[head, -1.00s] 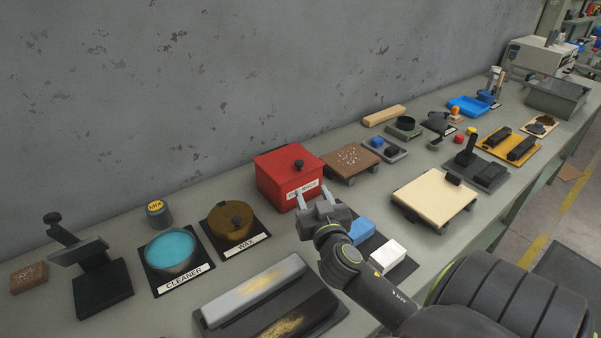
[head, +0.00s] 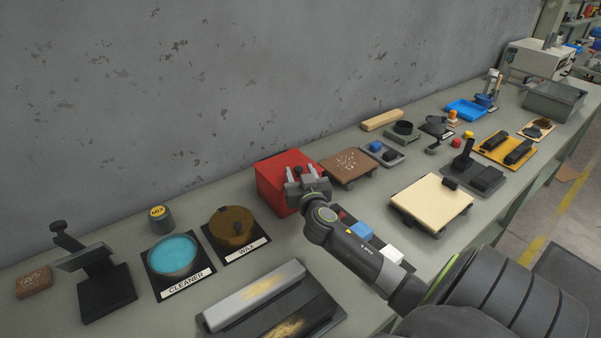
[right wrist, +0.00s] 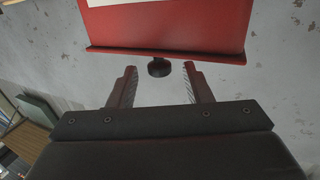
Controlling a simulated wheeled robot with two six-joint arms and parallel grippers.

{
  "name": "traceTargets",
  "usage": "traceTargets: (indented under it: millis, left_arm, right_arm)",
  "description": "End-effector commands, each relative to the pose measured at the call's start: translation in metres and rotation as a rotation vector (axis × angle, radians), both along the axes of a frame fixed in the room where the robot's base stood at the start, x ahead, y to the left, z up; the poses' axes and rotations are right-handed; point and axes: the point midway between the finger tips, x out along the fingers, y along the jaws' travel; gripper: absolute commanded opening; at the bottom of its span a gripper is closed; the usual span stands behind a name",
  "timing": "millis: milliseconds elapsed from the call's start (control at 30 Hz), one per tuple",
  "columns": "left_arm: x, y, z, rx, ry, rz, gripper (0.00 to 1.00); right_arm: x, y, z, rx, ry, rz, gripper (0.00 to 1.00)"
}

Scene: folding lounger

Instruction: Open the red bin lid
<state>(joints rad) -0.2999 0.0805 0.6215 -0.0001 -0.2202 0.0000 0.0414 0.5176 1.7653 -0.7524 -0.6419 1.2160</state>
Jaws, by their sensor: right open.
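The red bin (head: 270,187) stands on the bench near the wall, its lid down. My right gripper (head: 301,172) is open in front of its lid and covers most of the bin's front and label in the head view. In the right wrist view the red bin (right wrist: 170,25) fills the top, with part of the white label at the edge. The black lid knob (right wrist: 159,67) shows just beyond and between the open fingertips of my right gripper (right wrist: 159,72), with nothing held. My left gripper is not in view.
A wax pot (head: 232,227) and a cleaner dish (head: 173,256) stand left of the bin. A brown board (head: 350,166) is close to its right. Blue (head: 356,231) and white (head: 391,254) blocks lie under my right forearm. The wall is behind.

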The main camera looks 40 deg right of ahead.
Motion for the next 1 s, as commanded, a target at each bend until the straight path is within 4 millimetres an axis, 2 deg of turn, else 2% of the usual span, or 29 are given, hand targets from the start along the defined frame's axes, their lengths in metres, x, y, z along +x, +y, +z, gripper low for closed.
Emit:
traceTargets:
  millis: [200, 500, 567, 833, 1000]
  left_arm:
    - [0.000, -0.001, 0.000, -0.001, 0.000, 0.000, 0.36]
    - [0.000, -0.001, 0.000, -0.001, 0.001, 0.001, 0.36]
    - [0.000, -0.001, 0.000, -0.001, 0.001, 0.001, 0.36]
    - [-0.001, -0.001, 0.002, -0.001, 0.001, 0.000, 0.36]
    - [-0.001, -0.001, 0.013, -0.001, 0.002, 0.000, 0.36]
  right_arm:
    - [0.000, 0.000, 0.000, 0.000, 0.000, 0.000, 0.45]
    - [0.000, 0.000, 0.000, 0.000, 0.000, 0.000, 0.06]
    - [0.000, 0.000, 0.000, 0.000, 0.000, 0.000, 0.00]
    - [0.000, 0.000, 0.001, 0.001, 0.003, 0.000, 0.00]
    - [0.001, 0.000, 0.008, 0.004, 0.024, 0.000, 0.00]
